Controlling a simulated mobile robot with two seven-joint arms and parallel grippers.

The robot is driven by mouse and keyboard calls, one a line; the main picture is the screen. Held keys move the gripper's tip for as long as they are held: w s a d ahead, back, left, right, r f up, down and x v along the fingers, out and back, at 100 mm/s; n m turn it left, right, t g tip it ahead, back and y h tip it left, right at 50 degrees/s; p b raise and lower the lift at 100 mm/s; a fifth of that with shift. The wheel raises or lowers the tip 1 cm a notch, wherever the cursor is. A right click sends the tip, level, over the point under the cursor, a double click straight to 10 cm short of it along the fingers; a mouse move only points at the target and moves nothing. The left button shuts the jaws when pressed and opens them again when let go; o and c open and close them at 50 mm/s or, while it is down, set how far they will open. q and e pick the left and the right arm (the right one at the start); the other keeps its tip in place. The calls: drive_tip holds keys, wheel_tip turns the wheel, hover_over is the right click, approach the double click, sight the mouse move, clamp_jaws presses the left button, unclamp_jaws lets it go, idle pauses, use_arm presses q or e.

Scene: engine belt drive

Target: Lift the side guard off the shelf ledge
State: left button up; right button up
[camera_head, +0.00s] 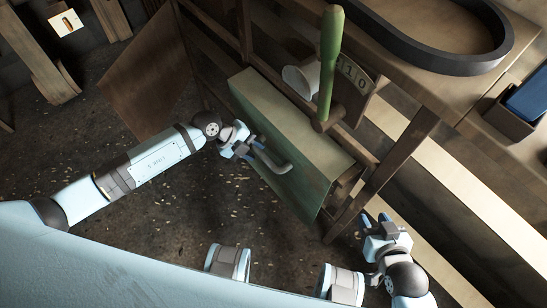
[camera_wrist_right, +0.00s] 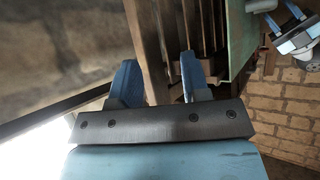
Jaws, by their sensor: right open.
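The side guard (camera_head: 300,185) is a green panel box with a pale top, standing on the dark frame at the picture's middle. A grey bent handle (camera_head: 280,165) sticks out from its front face. My left gripper (camera_head: 247,150) is at the upper left end of this handle with its fingers apart. Whether it touches the handle cannot be told. It also shows in the right wrist view (camera_wrist_right: 284,20). My right gripper (camera_head: 375,222) is open and empty, below and right of the guard. Its fingers (camera_wrist_right: 160,78) show in the right wrist view, with the guard's green edge (camera_wrist_right: 240,35) beyond them.
A green-handled lever (camera_head: 330,70) stands behind the guard, by a numbered plate (camera_head: 352,75). A black belt loop (camera_head: 440,45) lies on the bench at the upper right, near a blue item in a box (camera_head: 510,115).

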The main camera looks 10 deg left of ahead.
use_arm(q)
drive_tip(key=x, duration=0.2)
drive_tip(key=shift+w+d+f, duration=0.1)
drive_tip(key=shift+w+f, duration=0.05)
drive_tip(key=shift+f, duration=0.15)
drive_tip(key=shift+d+f, duration=0.1)
drive_tip(key=shift+d, duration=0.05)
clamp_jaws()
drive_tip(key=shift+w, duration=0.1)
use_arm(e)
drive_tip(key=shift+a, duration=0.1)
use_arm(q)
drive_tip(key=shift+r, duration=0.2)
use_arm(e)
drive_tip(key=shift+r, duration=0.1)
